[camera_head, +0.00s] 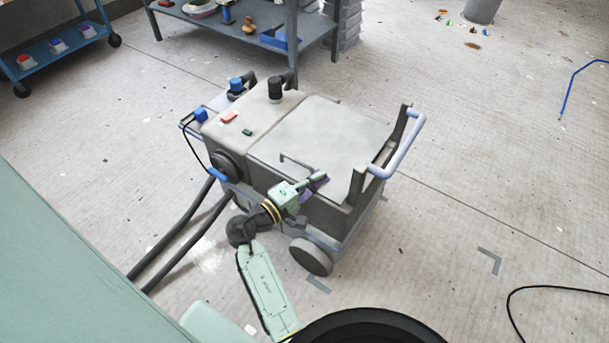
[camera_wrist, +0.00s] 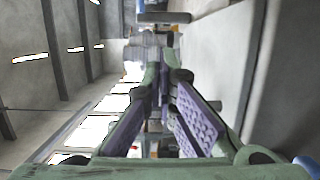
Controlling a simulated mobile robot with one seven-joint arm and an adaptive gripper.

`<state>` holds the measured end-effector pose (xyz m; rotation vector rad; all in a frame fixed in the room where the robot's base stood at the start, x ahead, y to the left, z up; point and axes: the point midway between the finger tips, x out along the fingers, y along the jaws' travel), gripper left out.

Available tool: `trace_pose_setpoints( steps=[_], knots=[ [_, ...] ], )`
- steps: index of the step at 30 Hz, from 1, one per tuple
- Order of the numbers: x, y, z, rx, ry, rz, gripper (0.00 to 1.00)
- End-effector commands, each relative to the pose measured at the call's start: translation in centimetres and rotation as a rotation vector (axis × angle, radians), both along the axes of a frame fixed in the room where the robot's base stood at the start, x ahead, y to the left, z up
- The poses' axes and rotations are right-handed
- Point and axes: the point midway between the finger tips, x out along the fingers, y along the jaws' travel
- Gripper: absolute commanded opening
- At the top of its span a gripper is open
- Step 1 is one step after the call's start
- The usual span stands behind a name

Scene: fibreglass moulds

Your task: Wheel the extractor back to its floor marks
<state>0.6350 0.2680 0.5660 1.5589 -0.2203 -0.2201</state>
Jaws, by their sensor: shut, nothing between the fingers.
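The extractor (camera_head: 325,135) is a grey wheeled unit standing on the floor in the middle of the head view. Its pale blue push handle (camera_head: 402,147) rises at its right end, and one wheel (camera_head: 311,257) shows at the near side. A grey corner floor mark (camera_head: 490,261) lies on open floor to the right, apart from the extractor. Another grey mark (camera_head: 318,284) lies just below the near wheel. My gripper (camera_head: 318,181) is shut and empty at the extractor's near side, left of the handle. It also shows in the wrist view (camera_wrist: 163,88); contact cannot be told.
Two dark hoses (camera_head: 170,240) run from the extractor's left end. A black cable (camera_head: 530,292) lies at lower right, a blue one (camera_head: 568,92) at upper right. A workbench (camera_head: 245,30) and a blue cart (camera_head: 60,50) stand behind. Floor right of the handle is mostly clear.

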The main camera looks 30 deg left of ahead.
Motion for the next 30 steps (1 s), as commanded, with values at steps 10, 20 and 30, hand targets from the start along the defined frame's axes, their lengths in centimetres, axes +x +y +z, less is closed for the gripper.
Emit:
trace_pose_setpoints(
  steps=[10, 20, 30],
  knots=[
    [1.9, -3.8, 0.1, -0.002, 0.002, 0.001, 0.0],
    [1.9, -4.6, 0.0, 0.001, 0.0, 0.001, 0.0],
    [2.3, -4.6, 0.0, 0.001, 0.0, 0.001, 0.0]
  ],
)
